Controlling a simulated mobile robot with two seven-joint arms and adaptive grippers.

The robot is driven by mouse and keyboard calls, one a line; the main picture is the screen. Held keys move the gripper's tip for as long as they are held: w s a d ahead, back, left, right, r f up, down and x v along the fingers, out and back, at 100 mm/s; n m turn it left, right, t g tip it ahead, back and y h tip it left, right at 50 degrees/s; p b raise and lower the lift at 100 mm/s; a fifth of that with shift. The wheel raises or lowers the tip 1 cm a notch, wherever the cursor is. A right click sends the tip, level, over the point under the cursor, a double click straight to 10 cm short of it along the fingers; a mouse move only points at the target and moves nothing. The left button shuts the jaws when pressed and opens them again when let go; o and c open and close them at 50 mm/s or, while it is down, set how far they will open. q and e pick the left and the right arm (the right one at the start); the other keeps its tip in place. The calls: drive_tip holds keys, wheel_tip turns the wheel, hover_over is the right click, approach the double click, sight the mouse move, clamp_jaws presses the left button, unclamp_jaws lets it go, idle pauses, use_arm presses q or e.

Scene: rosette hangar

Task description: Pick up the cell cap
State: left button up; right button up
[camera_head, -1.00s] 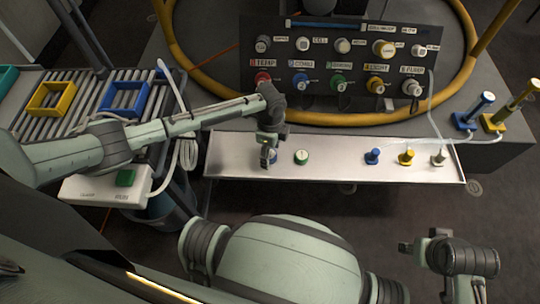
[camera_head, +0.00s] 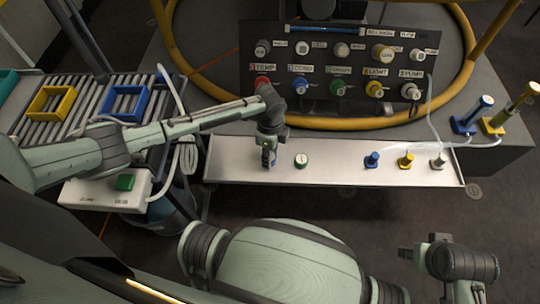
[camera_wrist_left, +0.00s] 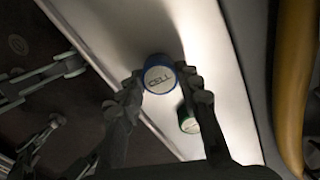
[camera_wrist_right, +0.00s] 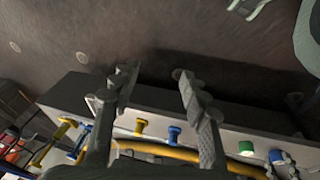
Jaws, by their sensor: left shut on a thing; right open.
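The cell cap (camera_wrist_left: 159,76) is a blue-rimmed round cap with a white top marked CELL, seen in the left wrist view. My left gripper (camera_wrist_left: 160,84) is shut on it, one finger on each side. In the head view my left gripper (camera_head: 268,160) is over the left part of the metal tray (camera_head: 335,175) and mostly hides the cap. I cannot tell whether the cap touches the tray. My right gripper (camera_wrist_right: 155,85) is open and empty, away from the tray's front right.
A green cap with a white top (camera_head: 301,160) stands close right of my left gripper. Blue (camera_head: 372,160), yellow (camera_head: 406,159) and grey (camera_head: 438,161) plugs stand farther right. The labelled panel (camera_head: 340,70) and yellow hoop (camera_head: 300,118) are behind. The tray's middle is clear.

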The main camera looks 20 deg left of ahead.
use_arm(q)
wheel_tip(320, 180, up, 3)
drive_tip(key=shift+f, duration=0.1)
drive_tip(key=s+a+r+p, duration=0.2)
drive_tip(key=s+a+r, duration=0.2)
drive_tip(key=s+r, duration=0.3)
drive_tip(key=s, duration=0.4)
drive_tip(key=shift+r, duration=0.2)
use_arm(e)
wheel_tip(320, 180, down, 6)
drive_tip(key=shift+w+a, duration=0.15)
use_arm(q)
drive_tip(key=shift+w, duration=0.1)
